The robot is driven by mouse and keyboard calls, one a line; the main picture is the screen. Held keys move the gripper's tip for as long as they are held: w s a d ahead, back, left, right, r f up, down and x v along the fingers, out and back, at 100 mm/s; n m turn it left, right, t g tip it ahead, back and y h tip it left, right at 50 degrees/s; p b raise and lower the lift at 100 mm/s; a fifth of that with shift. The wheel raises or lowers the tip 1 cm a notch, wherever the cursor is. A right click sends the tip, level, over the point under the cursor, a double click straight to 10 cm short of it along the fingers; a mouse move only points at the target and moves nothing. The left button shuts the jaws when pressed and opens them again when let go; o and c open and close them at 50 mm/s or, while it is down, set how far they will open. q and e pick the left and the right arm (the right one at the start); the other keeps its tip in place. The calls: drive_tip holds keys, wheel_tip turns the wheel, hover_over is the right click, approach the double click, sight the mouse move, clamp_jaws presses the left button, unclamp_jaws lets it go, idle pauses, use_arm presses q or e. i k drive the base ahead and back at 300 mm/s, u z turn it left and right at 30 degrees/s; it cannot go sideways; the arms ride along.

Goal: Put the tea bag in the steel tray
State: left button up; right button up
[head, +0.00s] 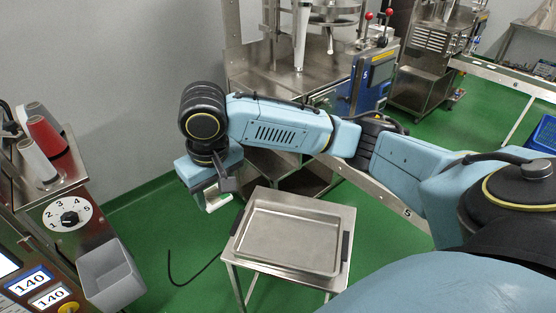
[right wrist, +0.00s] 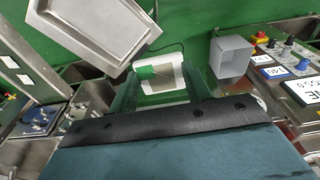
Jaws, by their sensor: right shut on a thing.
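My right gripper (head: 213,193) is shut on the tea bag (head: 220,204), a small white packet with a green part. In the right wrist view the tea bag (right wrist: 165,77) sits between the two fingertips. The steel tray (head: 291,266) is shallow and rectangular, looks empty, and rests on a small steel table. The gripper shows to the left of the tray's left edge, above the floor. In the right wrist view the tray (right wrist: 108,48) is at the upper left, apart from the tea bag. My left gripper is not in view.
A grey bin (head: 110,273) hangs on the control panel (head: 70,215) at the left.

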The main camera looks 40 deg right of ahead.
sight(270, 238)
drive_tip(key=u, duration=0.65)
drive_tip(key=i, duration=1.1)
drive_tip(key=z, duration=2.55)
